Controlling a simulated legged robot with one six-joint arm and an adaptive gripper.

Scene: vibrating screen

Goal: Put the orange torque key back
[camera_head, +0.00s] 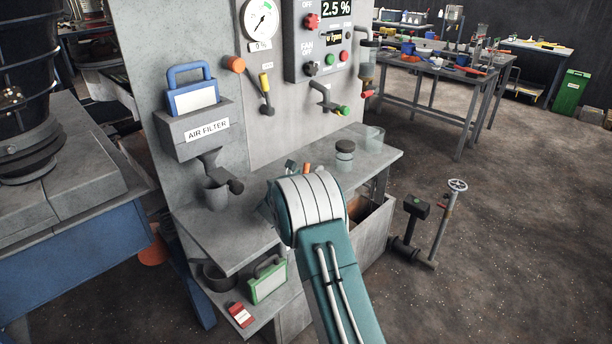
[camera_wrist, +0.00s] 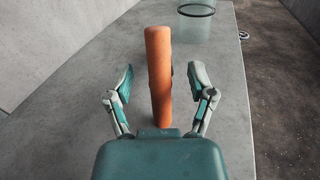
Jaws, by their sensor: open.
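In the wrist view, an orange bar-like handle (camera_wrist: 160,75), which looks like the torque key, lies between the two fingers of my gripper (camera_wrist: 160,85). The fingers are spread, with a gap on each side of the handle, and neither touches it. In the head view, my arm reaches over the grey bench and hides most of the gripper. Only a small orange tip (camera_head: 306,168) shows there beyond my arm. An orange-ended lever (camera_head: 235,64) sits on the upright panel. I cannot tell where the key's holder is.
An air filter box (camera_head: 194,130) and a grey cup (camera_head: 215,192) are at left. A lower shelf holds a green-framed filter (camera_head: 268,280).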

